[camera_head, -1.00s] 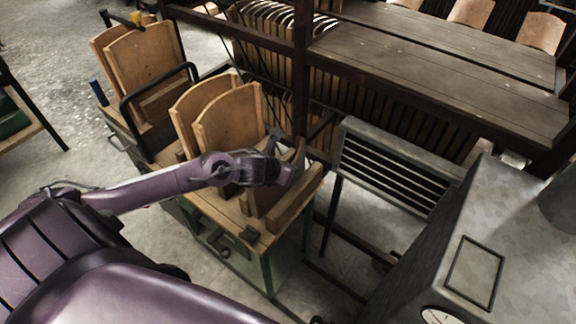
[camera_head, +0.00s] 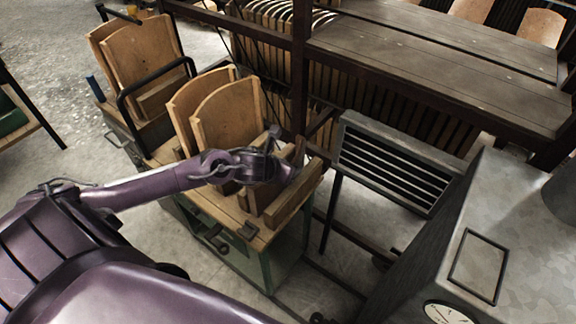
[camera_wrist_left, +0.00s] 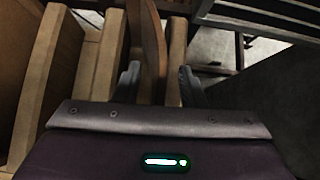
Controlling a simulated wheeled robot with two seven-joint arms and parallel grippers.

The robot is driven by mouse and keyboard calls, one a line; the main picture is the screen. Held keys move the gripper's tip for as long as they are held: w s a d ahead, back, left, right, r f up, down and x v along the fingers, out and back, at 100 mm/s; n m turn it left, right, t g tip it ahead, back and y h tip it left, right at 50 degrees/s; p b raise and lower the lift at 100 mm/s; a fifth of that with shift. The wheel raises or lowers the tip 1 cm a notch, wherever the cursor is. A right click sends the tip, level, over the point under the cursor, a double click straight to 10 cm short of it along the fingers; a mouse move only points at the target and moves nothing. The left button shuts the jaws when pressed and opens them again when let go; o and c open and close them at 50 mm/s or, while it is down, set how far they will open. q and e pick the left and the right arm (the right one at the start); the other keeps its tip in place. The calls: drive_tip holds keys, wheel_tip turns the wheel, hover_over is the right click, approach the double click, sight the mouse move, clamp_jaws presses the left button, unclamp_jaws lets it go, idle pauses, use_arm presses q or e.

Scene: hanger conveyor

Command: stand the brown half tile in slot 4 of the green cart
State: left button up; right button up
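The green cart (camera_head: 264,266) stands below my left arm, with wooden rails across its top. The brown half tile (camera_head: 299,152) is upright at the cart's right end, between two rails. It also shows in the left wrist view (camera_wrist_left: 152,45). My left gripper (camera_head: 284,160) is at the tile, with one finger on each side. In the left wrist view its fingers (camera_wrist_left: 160,88) are apart, with a gap between the tile and the right finger. The tile's lower edge is hidden, so I cannot tell whether it is seated. My right gripper is not in view.
Two larger tan tiles (camera_head: 228,118) stand on the cart left of the gripper. Another cart with tiles (camera_head: 142,54) is behind. A dark steel post (camera_head: 300,70) and slatted grey panel (camera_head: 392,168) are close on the right. A grey metal cabinet (camera_head: 440,235) fills the right front.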

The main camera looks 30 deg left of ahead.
use_arm(q)
drive_tip(key=shift+s+f, duration=0.1)
drive_tip(key=shift+f, duration=0.05)
drive_tip(key=v, duration=0.6)
drive_tip(key=shift+s+a+r, duration=0.15)
drive_tip(key=shift+r, duration=0.15)
drive_tip(key=shift+s+r, duration=0.4)
drive_tip(key=shift+r, duration=0.1)
